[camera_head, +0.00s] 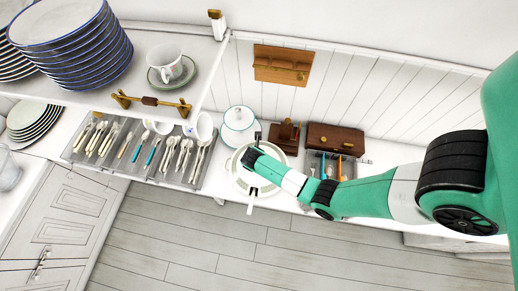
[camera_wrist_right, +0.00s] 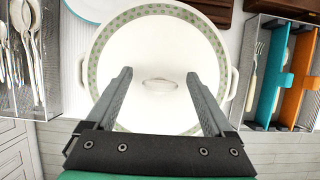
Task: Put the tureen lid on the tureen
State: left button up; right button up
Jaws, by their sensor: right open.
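The white tureen (camera_wrist_right: 232,80) has side handles; it also shows in the head view (camera_head: 250,209) near the counter's front edge. A round white lid (camera_wrist_right: 160,40) with a green patterned band and a pale central knob (camera_wrist_right: 160,85) lies over it, seen from above. I cannot tell from this angle whether its rim is fully seated. My right gripper (camera_wrist_right: 160,80) is open, its fingers apart on either side of the knob and not closed on it. In the head view the right gripper (camera_head: 250,150) is above the lid and partly covers it. My left gripper is not in view.
A cutlery tray (camera_head: 205,176) is to the left; a grey divided tray (camera_wrist_right: 256,75) is to the right. Wooden boxes (camera_head: 335,138) stand behind. An upper shelf (camera_head: 200,80) with stacked plates (camera_head: 80,50) overhangs the left.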

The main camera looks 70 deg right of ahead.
jog(key=p+v, duration=0.3)
jog(key=v, duration=0.8)
jog(key=shift+a+r, duration=0.2)
jog(key=shift+r, duration=0.1)
